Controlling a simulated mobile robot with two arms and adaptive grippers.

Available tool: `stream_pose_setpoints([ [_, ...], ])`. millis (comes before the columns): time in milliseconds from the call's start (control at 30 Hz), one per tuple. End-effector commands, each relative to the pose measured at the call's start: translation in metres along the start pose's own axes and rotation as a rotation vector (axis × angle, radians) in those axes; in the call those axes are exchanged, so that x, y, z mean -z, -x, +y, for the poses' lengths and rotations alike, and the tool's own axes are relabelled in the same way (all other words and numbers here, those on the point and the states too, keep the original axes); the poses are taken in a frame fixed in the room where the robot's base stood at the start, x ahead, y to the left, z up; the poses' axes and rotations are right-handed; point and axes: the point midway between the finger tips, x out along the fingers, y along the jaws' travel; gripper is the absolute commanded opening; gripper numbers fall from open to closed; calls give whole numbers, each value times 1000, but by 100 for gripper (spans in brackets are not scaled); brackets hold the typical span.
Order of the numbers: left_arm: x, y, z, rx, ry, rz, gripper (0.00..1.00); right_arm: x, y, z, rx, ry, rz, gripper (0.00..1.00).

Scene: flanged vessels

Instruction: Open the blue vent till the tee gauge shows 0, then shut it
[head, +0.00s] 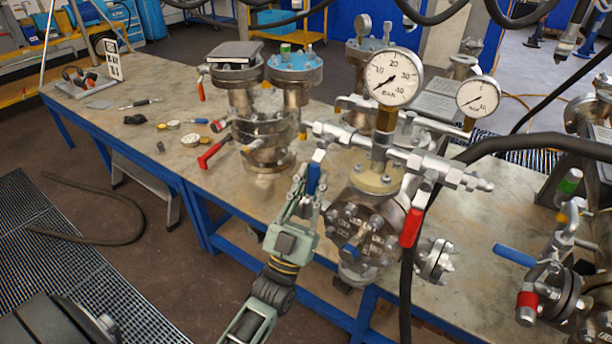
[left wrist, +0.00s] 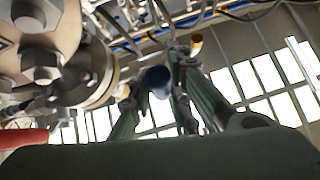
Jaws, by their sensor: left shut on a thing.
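The blue vent handle (head: 314,178) hangs down, slightly tilted, from the left end of the silver manifold (head: 345,137). My left gripper (head: 308,192) is shut on this handle from below. In the left wrist view the round blue handle end (left wrist: 157,80) sits between the fingers. The tee gauge (head: 394,77), a large white dial, stands above the manifold on a brass stem. Its needle points to the lower left, at the low end of the scale; the exact reading is too small to tell. My right gripper is not in view.
A second gauge (head: 478,97) stands right of the tee gauge. A red handle (head: 411,226) hangs below the manifold's right side. The flanged vessel (head: 362,235) is close to my left gripper. A black hose (head: 530,143) crosses at right. Two more vessels stand at left on the workbench (head: 185,85).

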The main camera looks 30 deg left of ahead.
Motion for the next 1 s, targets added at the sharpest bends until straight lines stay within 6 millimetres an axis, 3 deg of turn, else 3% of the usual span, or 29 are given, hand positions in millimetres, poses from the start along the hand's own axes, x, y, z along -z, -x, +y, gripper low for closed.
stream_pose_setpoints([
  [233,-3,5,10,54,58,-31,0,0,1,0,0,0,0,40],
  [800,-3,5,12,70,75,-37,0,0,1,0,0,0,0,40],
  [833,-3,5,12,70,75,-37,20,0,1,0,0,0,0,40],
  [1000,-2,4,11,72,75,-32,34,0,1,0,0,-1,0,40],
])
